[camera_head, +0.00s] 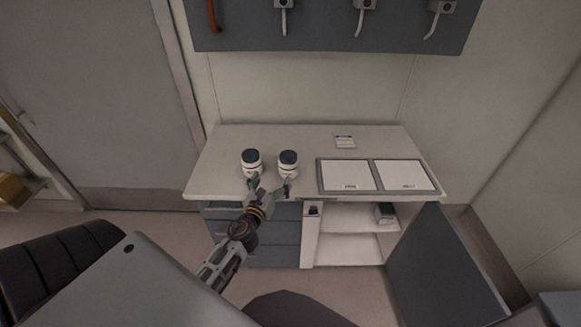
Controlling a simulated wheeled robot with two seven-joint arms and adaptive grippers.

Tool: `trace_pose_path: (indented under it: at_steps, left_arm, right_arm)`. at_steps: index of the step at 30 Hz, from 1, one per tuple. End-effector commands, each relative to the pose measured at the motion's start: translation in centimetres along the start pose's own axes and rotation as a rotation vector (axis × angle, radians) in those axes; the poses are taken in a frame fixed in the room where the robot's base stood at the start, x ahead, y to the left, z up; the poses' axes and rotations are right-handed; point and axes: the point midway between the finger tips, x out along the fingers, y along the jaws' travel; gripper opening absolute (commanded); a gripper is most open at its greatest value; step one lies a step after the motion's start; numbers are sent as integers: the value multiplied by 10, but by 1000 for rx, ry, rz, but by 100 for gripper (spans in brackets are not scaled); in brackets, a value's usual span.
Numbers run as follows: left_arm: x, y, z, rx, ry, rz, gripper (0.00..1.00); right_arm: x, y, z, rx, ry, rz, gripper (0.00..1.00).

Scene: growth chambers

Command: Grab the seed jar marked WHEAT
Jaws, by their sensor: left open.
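Two white jars with dark blue lids stand upright side by side on the light countertop (225,165), toward its left half. They are the left jar (251,164) and the right jar (288,165). Their labels are too small to read, so I cannot tell which is marked WHEAT. My left gripper (270,187) is open and empty at the counter's front edge, just in front of the jars. One finger is near the front of each jar; I cannot tell whether either touches. My right gripper is not in view.
Two white panels in a dark frame (376,161) lie on the right of the counter, with a small labelled card (344,141) behind. Below, an open cabinet door (440,265) swings out beside shelves holding a small box (385,212). Tools hang on the wall panel (325,25).

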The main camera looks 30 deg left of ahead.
Motion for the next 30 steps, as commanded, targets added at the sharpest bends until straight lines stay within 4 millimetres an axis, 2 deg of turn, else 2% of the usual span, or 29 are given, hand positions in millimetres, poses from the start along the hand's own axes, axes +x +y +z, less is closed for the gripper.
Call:
trace_pose_path:
  at_steps: [6, 19, 30]
  left_arm:
    - [1, -3, 8, 100, -22, -25, 93]
    - [3, -3, 8, 102, -22, -26, 93]
    - [27, -4, 10, 102, -23, -25, 93]
  right_arm:
    - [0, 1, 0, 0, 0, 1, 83]
    - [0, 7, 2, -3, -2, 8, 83]
    - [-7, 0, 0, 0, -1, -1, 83]
